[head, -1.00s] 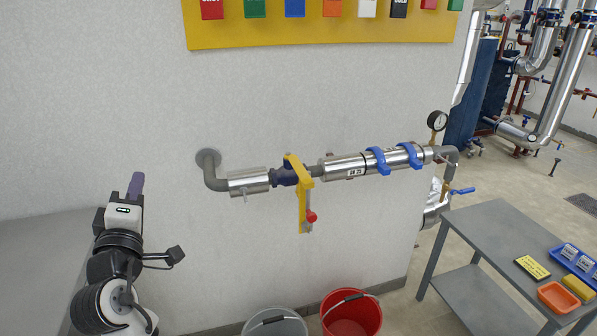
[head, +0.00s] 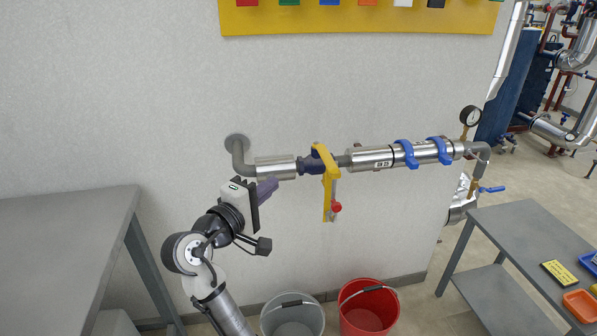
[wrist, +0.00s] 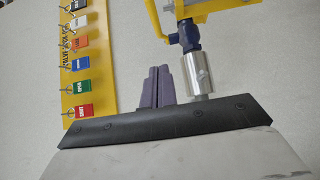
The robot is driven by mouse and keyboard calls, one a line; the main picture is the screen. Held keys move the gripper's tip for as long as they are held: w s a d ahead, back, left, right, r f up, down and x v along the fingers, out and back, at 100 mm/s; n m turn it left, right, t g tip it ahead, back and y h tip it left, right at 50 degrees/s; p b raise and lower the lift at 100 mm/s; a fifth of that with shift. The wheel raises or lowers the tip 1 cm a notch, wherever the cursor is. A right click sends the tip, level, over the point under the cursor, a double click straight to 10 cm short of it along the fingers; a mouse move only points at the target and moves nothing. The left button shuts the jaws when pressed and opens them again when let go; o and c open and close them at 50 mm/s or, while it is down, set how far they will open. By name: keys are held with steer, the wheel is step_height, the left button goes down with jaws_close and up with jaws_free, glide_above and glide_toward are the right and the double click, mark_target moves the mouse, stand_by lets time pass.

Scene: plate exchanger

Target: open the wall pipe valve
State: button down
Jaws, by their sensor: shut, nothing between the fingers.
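The wall pipe valve (head: 312,165) has a dark blue body on the horizontal wall pipe. A yellow bracket (head: 329,172) fits around it. A grey lever (head: 333,198) hangs down beside the yellow piece, with a red knob (head: 336,207) near its low end. My gripper (head: 268,187) is left of the lever and just below the silver pipe sleeve (head: 275,168). Its purple fingers are shut and empty, apart from the lever. In the wrist view the shut fingers (wrist: 160,84) show left of the silver sleeve, with the blue valve body (wrist: 188,35) beyond.
A yellow board with coloured tags (head: 360,22) is on the wall above; it also shows in the wrist view (wrist: 97,70). A grey bucket (head: 292,315) and a red bucket (head: 368,308) stand below. Grey tables stand left (head: 70,225) and right (head: 520,235). A gauge (head: 470,117) tops the pipe's right end.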

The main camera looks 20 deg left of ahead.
steer(key=p, duration=0.3)
glide_toward(321, 158)
steer(key=w+a, duration=0.2)
steer(key=w, duration=0.2)
steer(key=d, duration=0.1)
steer(key=w+d, duration=0.1)
steer(key=shift+w+d+r+p, duration=0.1)
steer(key=shift+w+d+p, duration=0.05)
steer(key=shift+d+p, duration=0.15)
steer(key=shift+w+d, duration=0.2)
